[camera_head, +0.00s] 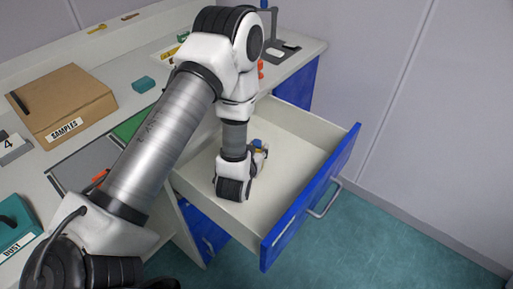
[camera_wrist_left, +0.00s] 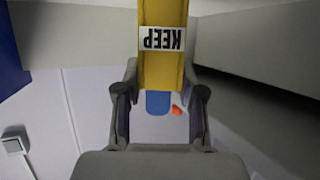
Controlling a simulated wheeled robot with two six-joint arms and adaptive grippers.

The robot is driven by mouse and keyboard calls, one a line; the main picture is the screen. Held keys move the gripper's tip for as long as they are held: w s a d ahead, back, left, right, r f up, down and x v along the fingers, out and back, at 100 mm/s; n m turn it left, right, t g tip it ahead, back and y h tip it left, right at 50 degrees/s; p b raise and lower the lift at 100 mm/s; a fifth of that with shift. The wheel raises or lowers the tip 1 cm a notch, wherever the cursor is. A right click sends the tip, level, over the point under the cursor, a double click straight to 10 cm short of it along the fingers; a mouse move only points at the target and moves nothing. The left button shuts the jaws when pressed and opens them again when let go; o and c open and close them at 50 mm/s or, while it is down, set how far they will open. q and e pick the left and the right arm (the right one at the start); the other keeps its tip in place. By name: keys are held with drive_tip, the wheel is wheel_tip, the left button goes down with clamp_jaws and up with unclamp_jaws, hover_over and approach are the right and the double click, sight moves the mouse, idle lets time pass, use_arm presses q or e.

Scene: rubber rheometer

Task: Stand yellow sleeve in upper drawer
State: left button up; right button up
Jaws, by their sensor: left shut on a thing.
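The yellow sleeve (camera_wrist_left: 163,65) with a KEEP label is between the fingers of my left gripper (camera_wrist_left: 160,88) in the left wrist view. The gripper is shut on it, and the sleeve extends past the fingertips. In the head view my left gripper (camera_head: 259,153) is inside the open upper drawer (camera_head: 295,130), near its left side. There the arm hides most of the sleeve. A blue patch (camera_wrist_left: 158,102) and an orange patch (camera_wrist_left: 176,110) show between the fingers; I cannot tell what they belong to. My right gripper is not in view.
The drawer's blue front (camera_head: 312,200) with its handle stands out over the green floor (camera_head: 400,235). The drawer's right part looks empty. On the counter are a SAMPLES box (camera_head: 65,105), a teal DUST box (camera_head: 15,228), a small teal block (camera_head: 144,84) and a dark stand (camera_head: 272,25).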

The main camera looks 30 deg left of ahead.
use_arm(q)
drive_tip(key=shift+f+b, duration=0.4)
drive_tip(key=shift+f, duration=0.2)
drive_tip(key=o, duration=1.2)
drive_tip(key=shift+r+p, duration=5.7)
drive_tip(key=shift+r, duration=1.35)
